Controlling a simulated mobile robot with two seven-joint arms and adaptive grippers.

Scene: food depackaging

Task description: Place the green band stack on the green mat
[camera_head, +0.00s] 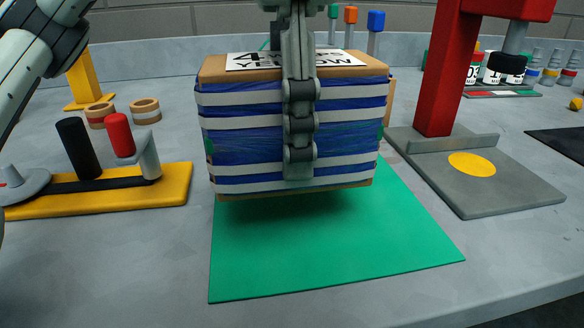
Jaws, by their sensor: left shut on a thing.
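A cardboard-brown stack (285,189) is wrapped in blue and white bands, with small green patches at its left and right sides. A white label with black print, partly hidden, lies on its top. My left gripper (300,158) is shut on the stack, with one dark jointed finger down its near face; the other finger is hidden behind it. The stack hangs roughly level, apparently a little above the green mat (330,255), with a shadow beneath it. It covers the mat's far part. My right gripper is not in view.
A yellow-based fixture (110,203) with black and red cylinders stands at left, and rings (146,110) lie behind it. A red press (442,75) on a grey base with a yellow disc (472,163) stands close at right. The front table is clear.

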